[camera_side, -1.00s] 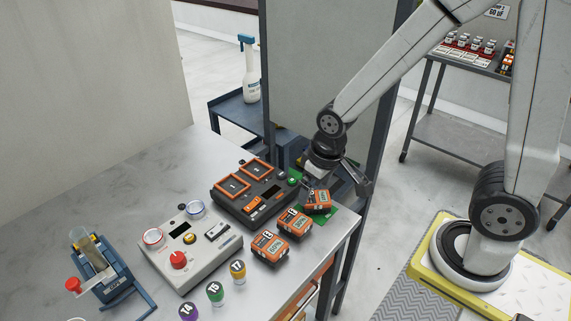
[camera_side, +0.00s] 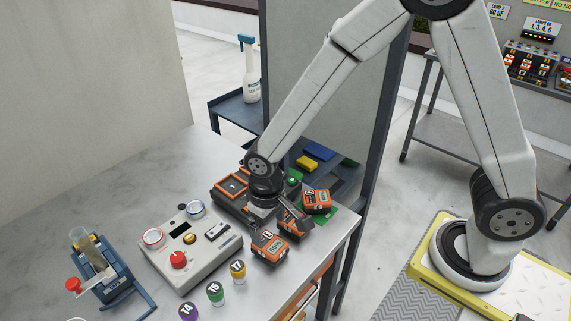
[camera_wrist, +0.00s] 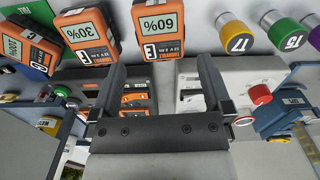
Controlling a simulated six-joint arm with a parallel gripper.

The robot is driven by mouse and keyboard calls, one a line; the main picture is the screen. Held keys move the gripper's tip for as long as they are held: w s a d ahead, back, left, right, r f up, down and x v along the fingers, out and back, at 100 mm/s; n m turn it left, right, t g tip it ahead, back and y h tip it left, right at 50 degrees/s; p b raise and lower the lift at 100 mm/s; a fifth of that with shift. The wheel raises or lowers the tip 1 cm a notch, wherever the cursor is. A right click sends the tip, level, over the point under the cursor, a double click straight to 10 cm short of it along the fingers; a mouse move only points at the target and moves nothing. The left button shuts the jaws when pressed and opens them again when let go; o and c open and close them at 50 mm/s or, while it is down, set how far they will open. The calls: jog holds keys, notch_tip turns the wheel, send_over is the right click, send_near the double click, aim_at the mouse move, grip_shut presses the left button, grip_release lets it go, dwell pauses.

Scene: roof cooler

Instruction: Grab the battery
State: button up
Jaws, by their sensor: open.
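Three orange-and-black batteries lie near the table's front right corner. The front battery (camera_side: 270,247), marked 60%, also shows in the wrist view (camera_wrist: 158,28), ahead of the fingers and roughly between their lines. The middle battery, marked 30% (camera_wrist: 88,35), is partly hidden by my gripper in the side view. The battery marked 100% (camera_wrist: 28,47) sits on a green patch at the back (camera_side: 316,200). My gripper (camera_side: 272,222) is open and points down close over the front and middle batteries. Nothing is between its fingers (camera_wrist: 162,70); contact cannot be told.
A dark charger (camera_side: 228,188) with orange-framed slots lies behind my gripper. A pale tester box (camera_side: 190,245) with a red knob is to its left. Numbered caps, including a yellow one (camera_side: 238,270), stand at the front. A blue stand (camera_side: 98,268) is at left.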

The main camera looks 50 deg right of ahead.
aim_at(269, 243)
jog(key=shift+f, duration=1.1)
jog(key=shift+f, duration=0.1)
jog(key=shift+f, duration=2.5)
grip_shut()
jog(key=shift+r, duration=0.1)
jog(key=shift+r, duration=4.95)
